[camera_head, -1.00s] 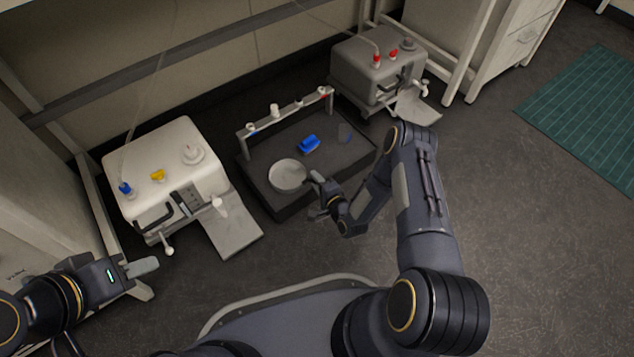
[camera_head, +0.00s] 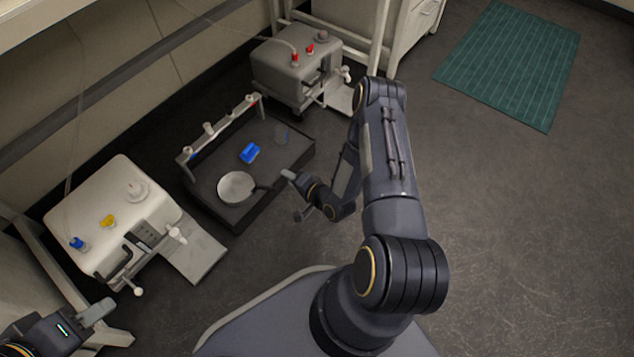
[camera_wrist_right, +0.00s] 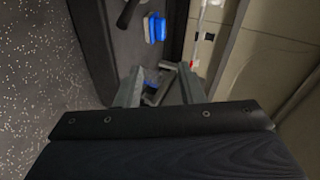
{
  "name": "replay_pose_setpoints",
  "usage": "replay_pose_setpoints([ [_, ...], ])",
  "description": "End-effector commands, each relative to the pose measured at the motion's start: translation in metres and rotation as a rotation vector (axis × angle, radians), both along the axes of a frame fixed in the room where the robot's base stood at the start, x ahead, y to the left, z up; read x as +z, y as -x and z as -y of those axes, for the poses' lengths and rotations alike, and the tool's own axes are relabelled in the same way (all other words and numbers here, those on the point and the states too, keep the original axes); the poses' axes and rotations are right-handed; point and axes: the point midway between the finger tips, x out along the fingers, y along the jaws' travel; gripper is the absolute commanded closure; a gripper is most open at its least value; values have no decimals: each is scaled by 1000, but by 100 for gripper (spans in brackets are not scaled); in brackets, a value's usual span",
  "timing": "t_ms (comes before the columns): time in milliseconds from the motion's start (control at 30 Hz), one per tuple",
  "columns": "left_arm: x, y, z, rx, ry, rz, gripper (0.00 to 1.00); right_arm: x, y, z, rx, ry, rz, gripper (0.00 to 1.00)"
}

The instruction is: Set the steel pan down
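The steel pan (camera_head: 234,186) rests upright on the dark low platform (camera_head: 238,214), near its front left part. Its dark handle points right, toward my right gripper. My right gripper (camera_head: 293,195) is open and empty, just right of the platform and apart from the handle. In the right wrist view its two fingers (camera_wrist_right: 160,88) stand apart with no pan between them, and a dark handle end (camera_wrist_right: 127,12) shows at the top edge. My left gripper (camera_head: 98,312) is at the lower left, away from the pan; its finger gap cannot be made out.
A rack (camera_head: 222,128) runs along the platform's back edge. A white machine (camera_head: 118,212) stands left, a grey one (camera_head: 296,68) behind. Open floor lies right.

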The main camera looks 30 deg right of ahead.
Motion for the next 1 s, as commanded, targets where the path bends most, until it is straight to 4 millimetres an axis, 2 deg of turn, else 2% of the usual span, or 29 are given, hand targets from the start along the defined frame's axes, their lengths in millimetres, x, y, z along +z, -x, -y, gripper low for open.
replay_pose_setpoints([
  [33,0,0,0,0,0,0,64,29,-18,15,20,85,-12,65],
  [167,0,0,0,0,0,0,64,93,-38,42,69,283,-92,65],
  [267,0,0,0,0,0,0,64,146,-38,55,106,406,-153,65],
  [367,0,0,0,0,0,0,64,199,-26,61,147,502,-210,65],
  [500,0,0,0,0,0,0,64,267,9,56,222,597,-281,65],
  [567,0,0,0,0,0,0,64,292,31,50,261,626,-305,65],
  [700,0,0,0,0,0,0,64,340,91,29,377,670,-342,65],
  [833,0,0,0,0,0,0,64,367,154,2,511,690,-348,65],
  [900,0,0,0,0,0,0,64,374,185,-12,585,698,-342,65],
  [1000,0,0,0,0,0,0,64,379,221,-28,676,704,-327,65],
])
